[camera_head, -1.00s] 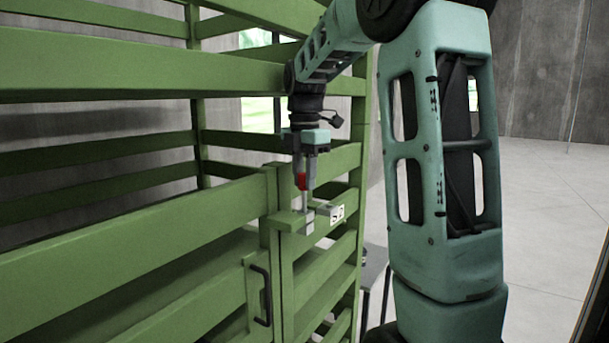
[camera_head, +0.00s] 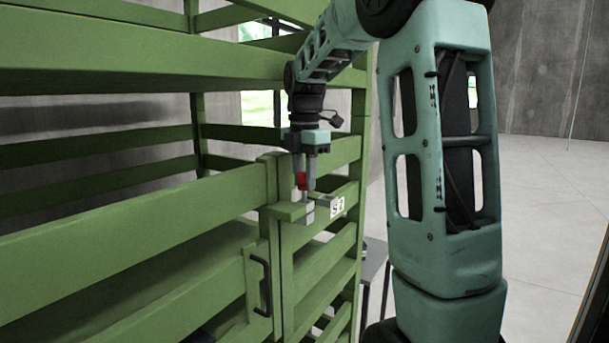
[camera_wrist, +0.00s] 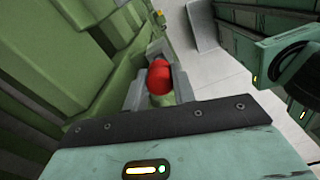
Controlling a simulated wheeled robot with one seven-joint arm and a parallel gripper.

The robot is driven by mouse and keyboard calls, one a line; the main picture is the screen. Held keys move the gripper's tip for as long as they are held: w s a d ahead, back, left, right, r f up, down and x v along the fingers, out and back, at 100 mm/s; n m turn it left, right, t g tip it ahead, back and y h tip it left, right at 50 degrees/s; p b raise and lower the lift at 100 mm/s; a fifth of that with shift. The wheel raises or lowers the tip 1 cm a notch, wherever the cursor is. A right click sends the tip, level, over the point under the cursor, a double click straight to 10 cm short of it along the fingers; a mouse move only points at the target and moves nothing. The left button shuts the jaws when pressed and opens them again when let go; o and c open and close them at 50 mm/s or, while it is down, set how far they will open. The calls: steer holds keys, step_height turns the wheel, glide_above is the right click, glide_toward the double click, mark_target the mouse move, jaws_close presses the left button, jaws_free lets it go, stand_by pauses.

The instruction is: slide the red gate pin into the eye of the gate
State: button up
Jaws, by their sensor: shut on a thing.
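My gripper (camera_head: 304,183) points down and is shut on the red gate pin (camera_head: 301,180), held by its red head. In the wrist view the rounded red head of the pin (camera_wrist: 159,76) shows between the fingers. The pin's shaft hangs straight down toward the green latch piece (camera_head: 288,211) and the small grey block (camera_head: 308,211) on the gate. The eye itself is hidden by the pin and these parts, so I cannot tell how deep the tip sits in it. The green gate (camera_head: 140,260) stands to the left of the latch.
A black handle (camera_head: 261,285) is on the gate below the latch. A small white label (camera_head: 337,206) is right of the latch. Green rails (camera_head: 130,65) run behind and left of my gripper. A small dark stool (camera_head: 374,265) stands behind the fence.

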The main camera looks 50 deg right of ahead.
steer(key=shift+f+b, duration=0.45)
steer(key=shift+f, duration=0.3)
steer(key=o, duration=1.1)
step_height(320, 180, up, 8)
steer(key=shift+f+b, duration=0.2)
steer(key=shift+b, duration=0.7)
